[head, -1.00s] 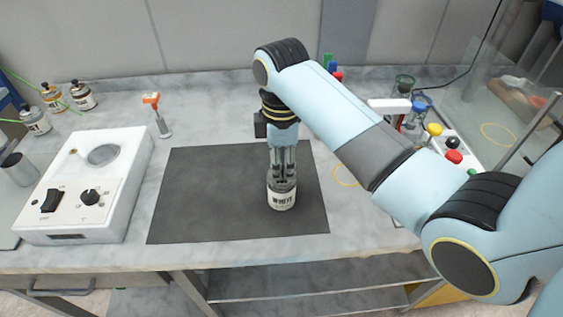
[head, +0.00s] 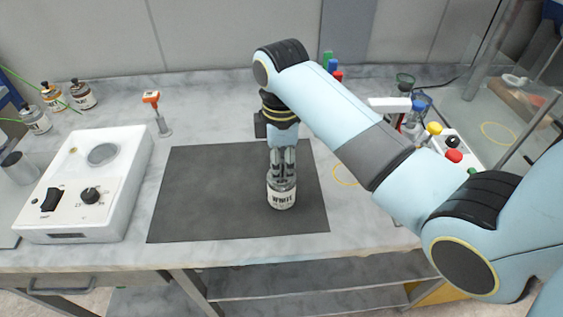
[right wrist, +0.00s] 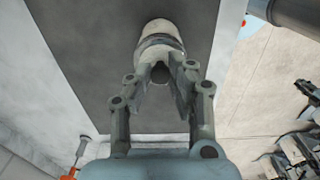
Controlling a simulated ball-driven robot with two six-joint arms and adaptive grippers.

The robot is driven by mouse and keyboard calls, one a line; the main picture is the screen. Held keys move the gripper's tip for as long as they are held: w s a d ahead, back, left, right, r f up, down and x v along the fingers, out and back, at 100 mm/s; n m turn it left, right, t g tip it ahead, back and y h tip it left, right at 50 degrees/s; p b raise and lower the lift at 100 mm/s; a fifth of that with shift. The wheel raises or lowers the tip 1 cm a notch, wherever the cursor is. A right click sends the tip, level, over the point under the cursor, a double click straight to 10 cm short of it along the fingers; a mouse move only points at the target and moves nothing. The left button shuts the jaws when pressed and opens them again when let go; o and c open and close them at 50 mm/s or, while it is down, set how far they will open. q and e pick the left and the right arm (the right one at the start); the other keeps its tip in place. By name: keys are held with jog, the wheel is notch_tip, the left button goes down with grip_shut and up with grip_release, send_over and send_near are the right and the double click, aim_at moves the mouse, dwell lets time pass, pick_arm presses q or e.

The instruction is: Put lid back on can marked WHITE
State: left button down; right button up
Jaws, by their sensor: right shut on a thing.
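The can marked WHITE (head: 282,199) stands upright on the dark mat, its label facing me. My right gripper (head: 283,178) points straight down at the top of this can, with its fingers shut on the lid. In the right wrist view the right gripper (right wrist: 161,88) has its fingertips at a dark round part, which I take as the lid (right wrist: 162,73), against the pale can (right wrist: 160,33). The fingers hide most of the lid in the head view, and I cannot tell whether it is fully seated. My left gripper is not in view.
The dark mat (head: 200,205) is otherwise bare. A white device with a switch and knob (head: 85,185) stands left, an orange-headed tool (head: 152,99) behind it. Several bottles (head: 53,97) stand back left. Colored caps and a rack (head: 435,130) are at the right, behind my arm.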

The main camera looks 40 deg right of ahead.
dwell(0.3)
jog(key=o, duration=1.4)
jog(key=shift+r, duration=3.5)
jog(key=shift+c, duration=0.3)
grip_shut()
jog(key=shift+f, duration=0.15)
